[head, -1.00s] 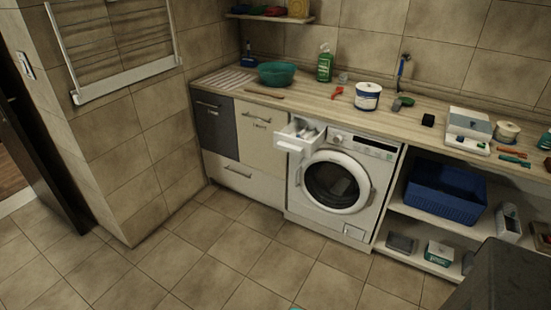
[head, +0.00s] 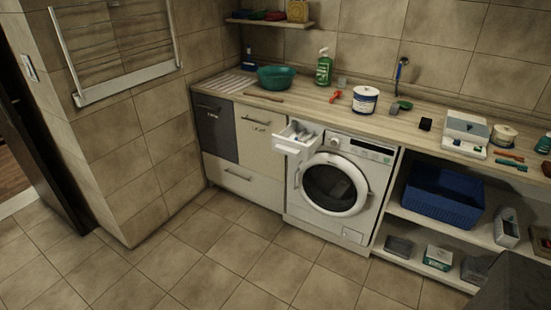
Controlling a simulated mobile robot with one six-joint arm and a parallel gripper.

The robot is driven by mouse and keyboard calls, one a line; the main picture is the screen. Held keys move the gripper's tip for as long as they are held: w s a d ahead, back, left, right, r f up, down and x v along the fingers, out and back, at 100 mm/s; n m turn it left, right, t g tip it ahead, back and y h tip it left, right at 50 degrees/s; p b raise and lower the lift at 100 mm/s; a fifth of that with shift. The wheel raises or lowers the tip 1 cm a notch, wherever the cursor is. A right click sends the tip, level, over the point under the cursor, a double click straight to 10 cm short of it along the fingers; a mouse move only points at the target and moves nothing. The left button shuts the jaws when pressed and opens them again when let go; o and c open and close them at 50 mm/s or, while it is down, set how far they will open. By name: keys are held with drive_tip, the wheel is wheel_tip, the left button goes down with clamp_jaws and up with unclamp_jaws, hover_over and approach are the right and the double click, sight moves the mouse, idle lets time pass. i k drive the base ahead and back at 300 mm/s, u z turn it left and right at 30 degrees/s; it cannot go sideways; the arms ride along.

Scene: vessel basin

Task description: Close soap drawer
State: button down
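The white soap drawer (head: 291,146) is pulled out at the upper left of the washing machine's front. Its compartments show from above. The white washing machine (head: 377,151) stands under the wooden counter, with its round door (head: 336,184) closed. My gripper is not in view, so I cannot see whether it is open or shut. A dark grey shape at the lower right corner may be part of my own body.
The tiled floor (head: 215,262) before the machine is clear. Cabinets (head: 262,147) stand left of it. A blue basket (head: 443,196) and boxes fill the open shelves to the right. The counter (head: 310,108) holds a green basin (head: 276,78), bottle and tubs.

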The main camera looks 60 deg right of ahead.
sight(311, 138)
drive_tip(key=z, duration=0.05)
drive_tip(key=i, duration=0.95)
drive_tip(key=u, duration=0.05)
